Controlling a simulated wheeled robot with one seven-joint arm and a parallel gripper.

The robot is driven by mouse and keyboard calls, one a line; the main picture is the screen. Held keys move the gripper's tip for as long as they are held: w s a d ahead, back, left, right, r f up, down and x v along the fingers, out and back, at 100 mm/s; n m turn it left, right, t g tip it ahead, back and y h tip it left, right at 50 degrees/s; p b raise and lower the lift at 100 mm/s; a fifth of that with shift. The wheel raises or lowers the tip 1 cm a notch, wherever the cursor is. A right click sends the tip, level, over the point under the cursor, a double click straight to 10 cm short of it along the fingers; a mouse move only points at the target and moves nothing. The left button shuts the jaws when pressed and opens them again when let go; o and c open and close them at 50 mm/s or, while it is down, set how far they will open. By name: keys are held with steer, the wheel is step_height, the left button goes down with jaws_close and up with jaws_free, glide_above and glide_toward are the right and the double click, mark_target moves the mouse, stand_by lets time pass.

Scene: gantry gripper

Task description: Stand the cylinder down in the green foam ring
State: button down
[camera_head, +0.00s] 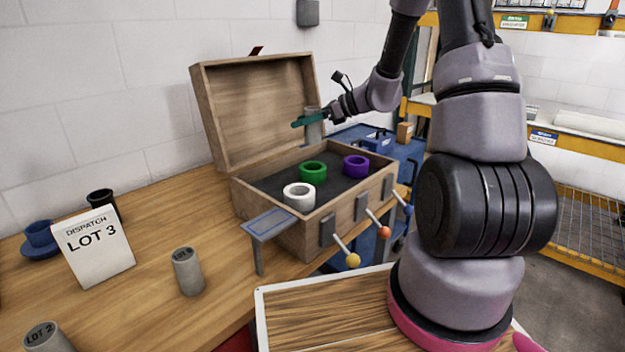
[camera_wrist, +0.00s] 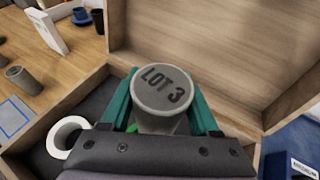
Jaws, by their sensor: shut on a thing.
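My gripper (camera_head: 309,119) is shut on a grey cylinder (camera_head: 313,131) and holds it upright above the open wooden box. In the wrist view the cylinder's top (camera_wrist: 162,88) reads LOT 3, between the teal fingers. The green foam ring (camera_head: 313,171) lies on the dark floor of the box, below the held cylinder. In the wrist view only a small bit of green (camera_wrist: 131,128) shows beside the cylinder; the rest of the ring is hidden.
A white ring (camera_head: 299,196) and a purple ring (camera_head: 356,166) flank the green one. The box's lid (camera_head: 255,110) stands open behind. Levers with coloured knobs (camera_head: 384,232) stick out in front. Other cylinders (camera_head: 187,271), a DISPATCH LOT 3 card (camera_head: 93,246) and cups stand on the table.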

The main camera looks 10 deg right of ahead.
steer(key=f, duration=0.3)
steer(key=s+f+n+g, duration=0.1)
steer(key=f, duration=0.3)
steer(key=s+f+n+g+y, duration=0.1)
steer(key=f, duration=0.3)
steer(key=shift+s+a, duration=0.1)
steer(key=shift+a, duration=0.3)
steer(key=shift+f, duration=0.2)
steer(key=shift+c, duration=0.6)
jaws_free()
steer(key=shift+r, duration=0.1)
